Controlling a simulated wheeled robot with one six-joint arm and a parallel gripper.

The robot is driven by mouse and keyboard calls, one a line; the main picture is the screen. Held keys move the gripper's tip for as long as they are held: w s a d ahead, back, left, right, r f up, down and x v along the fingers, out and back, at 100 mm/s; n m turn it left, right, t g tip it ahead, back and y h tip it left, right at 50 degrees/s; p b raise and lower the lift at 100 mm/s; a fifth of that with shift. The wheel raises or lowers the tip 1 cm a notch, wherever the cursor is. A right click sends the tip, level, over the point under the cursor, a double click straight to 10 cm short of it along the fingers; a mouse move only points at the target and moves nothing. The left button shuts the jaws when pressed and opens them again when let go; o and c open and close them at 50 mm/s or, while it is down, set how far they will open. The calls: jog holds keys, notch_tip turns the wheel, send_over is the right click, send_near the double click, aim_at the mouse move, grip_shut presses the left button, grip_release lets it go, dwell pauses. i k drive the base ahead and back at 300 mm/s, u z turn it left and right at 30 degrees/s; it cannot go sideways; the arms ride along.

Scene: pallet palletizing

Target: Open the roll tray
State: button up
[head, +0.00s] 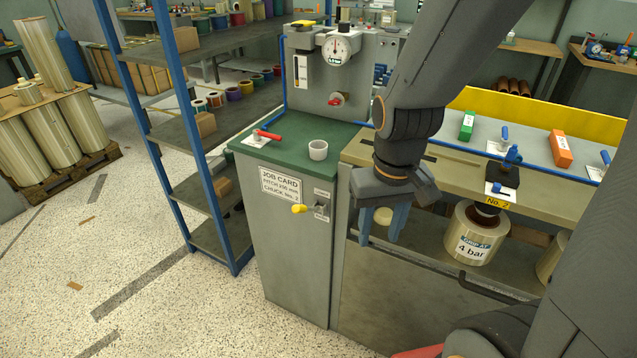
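The roll tray seems to be the grey front and ledge (410,290) low in the bench, with a dark bar handle (492,288) along its front. It looks pushed in under the bench top. My gripper (381,238) points down with two blue fingers spread apart, left of the handle and near the bench's front edge. A clear film roll (475,240) labelled "4 bar" sits under chuck No. 2, right of my gripper.
The speckled floor (140,290) at left is mostly clear.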

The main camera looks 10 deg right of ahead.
aim_at(512, 268)
jog(key=z, duration=0.25)
jog(key=k, duration=0.1)
jog(key=z, duration=2.85)
jog(key=k, duration=1.2)
jog(key=u, duration=1.6)
jog(key=i, duration=0.5)
jog(key=u, duration=0.1)
